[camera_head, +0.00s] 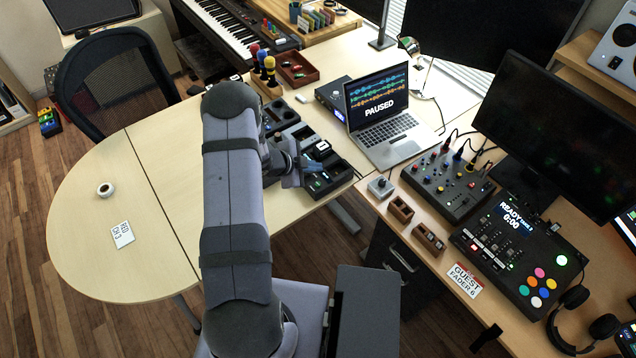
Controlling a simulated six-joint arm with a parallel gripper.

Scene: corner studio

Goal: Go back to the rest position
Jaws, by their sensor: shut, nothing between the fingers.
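My arm reaches from the bottom of the view up over the light wooden desk (165,170). My gripper (292,176) is at its far end, just right of the forearm, low beside the black compartment tray (345,178). The gripper is shut and nothing shows in it. The arm partly hides the gripper and the trays behind it. I cannot tell whether the fingertips touch the tray.
A laptop (382,112) reading PAUSED stands right of the trays. Colourful-topped microphones (263,65) stand behind. A mixer (448,184) and a pad controller (518,262) sit on the right desk. The rounded left desk end is mostly clear, with a tape roll (105,190) and a card (122,234).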

